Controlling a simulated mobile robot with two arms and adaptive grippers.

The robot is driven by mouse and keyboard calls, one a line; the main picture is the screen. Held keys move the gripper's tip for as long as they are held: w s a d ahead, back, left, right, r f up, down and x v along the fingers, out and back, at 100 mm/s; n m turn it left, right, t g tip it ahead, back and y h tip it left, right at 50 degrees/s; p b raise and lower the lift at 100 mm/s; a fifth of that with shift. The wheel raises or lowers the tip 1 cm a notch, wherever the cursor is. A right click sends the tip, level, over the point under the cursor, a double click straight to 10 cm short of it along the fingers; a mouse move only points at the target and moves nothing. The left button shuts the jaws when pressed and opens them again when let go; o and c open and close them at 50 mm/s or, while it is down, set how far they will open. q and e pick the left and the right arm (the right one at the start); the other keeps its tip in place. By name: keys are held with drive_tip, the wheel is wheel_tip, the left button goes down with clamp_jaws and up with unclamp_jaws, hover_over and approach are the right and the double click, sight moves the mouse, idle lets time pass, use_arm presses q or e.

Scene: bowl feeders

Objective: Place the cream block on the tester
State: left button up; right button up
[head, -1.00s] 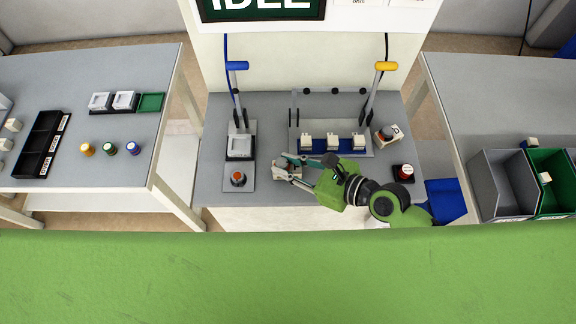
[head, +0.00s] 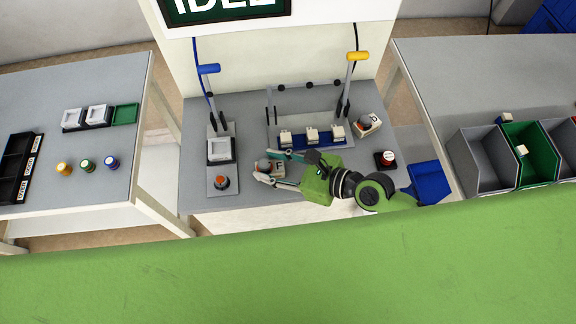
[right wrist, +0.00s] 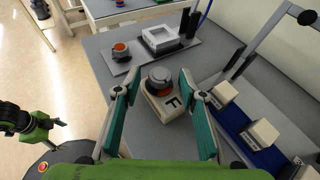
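A cream block (right wrist: 165,100) with a black letter F and a grey and orange round knob on top stands upright on the table. It also shows in the head view (head: 268,166). My right gripper (right wrist: 153,82) is open, with its teal fingers on either side of the block and gaps showing. In the head view the right gripper (head: 269,166) partly covers the block. A fixture with a white square frame (head: 220,150) and blue lever stands to the left; a fixture with a yellow lever (head: 357,56) stands behind. I cannot tell which is the tester.
Cream blocks sit on a blue strip (head: 298,143) close behind the gripper. An orange button (head: 221,182) is left. Bins (head: 480,165) stand far right. A screen reads IDLE.

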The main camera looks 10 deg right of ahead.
drive_tip(key=b+v, duration=0.1)
drive_tip(key=v, duration=0.8)
drive_tip(key=shift+s+d, duration=0.25)
drive_tip(key=shift+d, duration=0.05)
drive_tip(key=shift+b+v, duration=0.3)
drive_tip(key=shift+v, duration=0.7)
drive_tip(key=shift+r, duration=0.1)
